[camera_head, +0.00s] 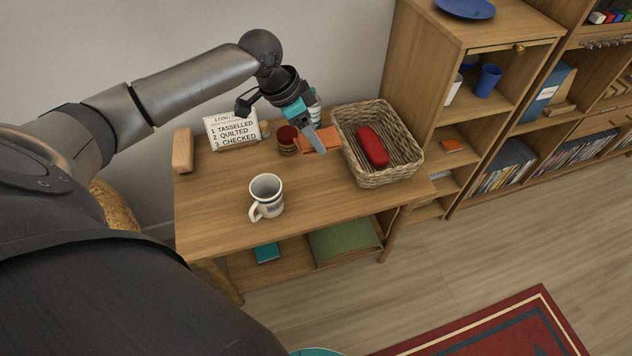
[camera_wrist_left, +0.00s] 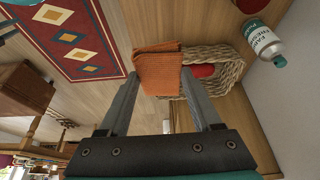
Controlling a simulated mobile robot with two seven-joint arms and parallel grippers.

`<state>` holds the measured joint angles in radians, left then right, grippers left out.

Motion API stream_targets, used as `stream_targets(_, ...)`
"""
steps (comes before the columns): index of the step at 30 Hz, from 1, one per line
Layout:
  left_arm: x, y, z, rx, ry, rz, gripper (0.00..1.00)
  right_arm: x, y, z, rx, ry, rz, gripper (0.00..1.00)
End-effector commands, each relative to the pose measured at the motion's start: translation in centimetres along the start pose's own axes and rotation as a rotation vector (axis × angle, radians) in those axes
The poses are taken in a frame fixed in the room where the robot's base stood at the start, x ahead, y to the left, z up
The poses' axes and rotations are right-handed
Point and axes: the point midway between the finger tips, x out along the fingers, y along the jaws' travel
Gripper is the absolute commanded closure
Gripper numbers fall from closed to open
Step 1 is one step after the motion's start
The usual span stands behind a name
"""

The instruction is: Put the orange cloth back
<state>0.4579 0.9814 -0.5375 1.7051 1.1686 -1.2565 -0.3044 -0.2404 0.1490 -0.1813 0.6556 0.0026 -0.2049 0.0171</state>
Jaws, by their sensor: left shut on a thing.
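The orange cloth (camera_head: 329,138) is a small folded piece beside the left rim of the wicker basket, over the wooden table (camera_head: 215,215). My left gripper (camera_head: 316,143) reaches down from above and is shut on the cloth. In the left wrist view the cloth (camera_wrist_left: 158,70) sits between the two fingertips (camera_wrist_left: 160,82), with the basket behind it. I cannot tell whether the cloth touches the table. My right gripper is not in view.
The wicker basket (camera_head: 400,171) holds a red rolled item (camera_head: 371,146). A mug (camera_head: 266,194), a lettered sign (camera_head: 232,130), a red-topped jar (camera_head: 288,140) and a bottle (camera_wrist_left: 265,42) stand on the table. Shelves (camera_head: 440,60) stand right; one holds another orange item (camera_head: 452,145). The table's front is mostly clear.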

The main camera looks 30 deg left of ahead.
Motion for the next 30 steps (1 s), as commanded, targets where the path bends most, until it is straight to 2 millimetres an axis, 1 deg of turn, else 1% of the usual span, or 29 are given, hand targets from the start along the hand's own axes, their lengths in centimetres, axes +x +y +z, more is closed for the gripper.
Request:
stream_targets(3,0.4,-0.4,0.3,0.009,-0.001,0.007,0.87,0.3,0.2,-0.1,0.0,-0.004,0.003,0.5)
stream_targets(6,1.6,-0.4,0.8,0.01,-0.002,0.008,0.87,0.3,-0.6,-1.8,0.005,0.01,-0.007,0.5)
stream_targets(14,5.1,-0.3,2.3,0.009,-0.003,0.008,0.87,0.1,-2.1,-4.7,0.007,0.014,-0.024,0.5)
stream_targets(23,8.8,-0.3,3.8,0.01,-0.003,0.006,0.87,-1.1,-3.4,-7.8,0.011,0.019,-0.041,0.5)
stream_targets(30,11.7,-0.3,5.0,0.009,-0.003,0.007,0.87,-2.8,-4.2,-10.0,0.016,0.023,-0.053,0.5)
